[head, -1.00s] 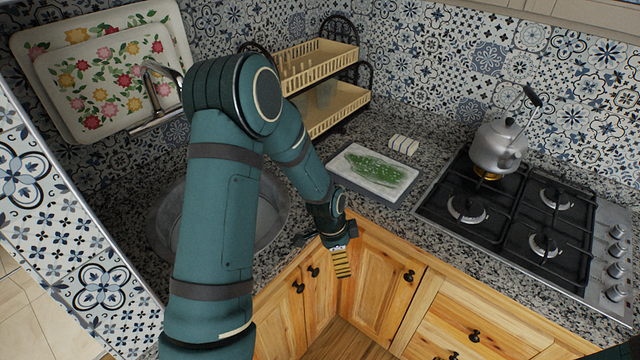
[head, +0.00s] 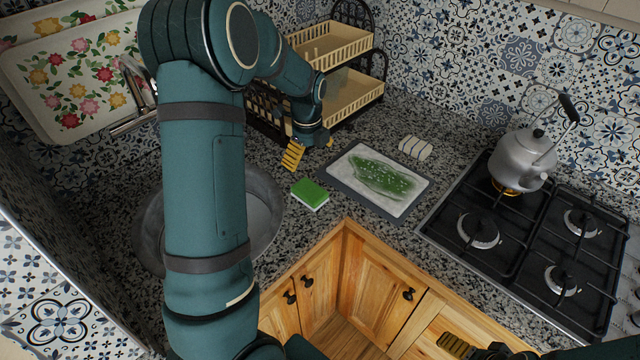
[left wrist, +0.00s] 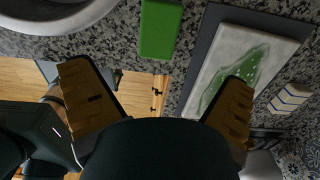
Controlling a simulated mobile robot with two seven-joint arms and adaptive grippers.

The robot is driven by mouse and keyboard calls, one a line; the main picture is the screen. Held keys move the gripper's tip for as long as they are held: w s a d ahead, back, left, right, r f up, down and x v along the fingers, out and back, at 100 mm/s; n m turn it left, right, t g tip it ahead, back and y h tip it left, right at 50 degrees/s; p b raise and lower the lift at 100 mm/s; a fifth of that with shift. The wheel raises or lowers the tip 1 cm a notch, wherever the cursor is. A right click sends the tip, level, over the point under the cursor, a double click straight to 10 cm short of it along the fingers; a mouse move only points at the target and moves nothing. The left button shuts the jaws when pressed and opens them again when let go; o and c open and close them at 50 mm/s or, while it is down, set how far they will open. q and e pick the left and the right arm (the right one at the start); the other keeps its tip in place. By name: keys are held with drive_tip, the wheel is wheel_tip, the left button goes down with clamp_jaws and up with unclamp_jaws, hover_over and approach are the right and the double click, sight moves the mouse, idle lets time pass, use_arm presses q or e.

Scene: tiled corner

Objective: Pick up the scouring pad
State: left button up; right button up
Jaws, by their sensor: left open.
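The scouring pad (head: 310,194), green on top with a pale underside, lies flat on the granite counter between the sink and the cutting board. My left gripper (head: 311,149) is open and empty over the counter, behind the pad in the head view and apart from it. In the left wrist view the pad (left wrist: 160,28) shows at the top, beyond the spread yellow fingers of the left gripper (left wrist: 157,76). My right gripper (head: 468,348) is partly in view at the bottom edge; its jaw opening cannot be made out.
A grey-edged cutting board (head: 420,189) with a green pattern lies right of the pad. A small striped white item (head: 415,148) is behind it. A dish rack (head: 352,95) stands close behind my left gripper. The sink (head: 262,215) is left, the stove (head: 475,205) right.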

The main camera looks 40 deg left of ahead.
sight(309, 189)
use_arm(q)
drive_tip(key=f, duration=0.7)
drive_tip(key=shift+s+f, duration=0.1)
drive_tip(key=shift+s, duration=0.15)
drive_tip(key=shift+w+f+b, duration=0.15)
drive_tip(key=shift+f+b, duration=0.2)
drive_tip(key=shift+f, duration=2.8)
drive_tip(key=c, duration=1)
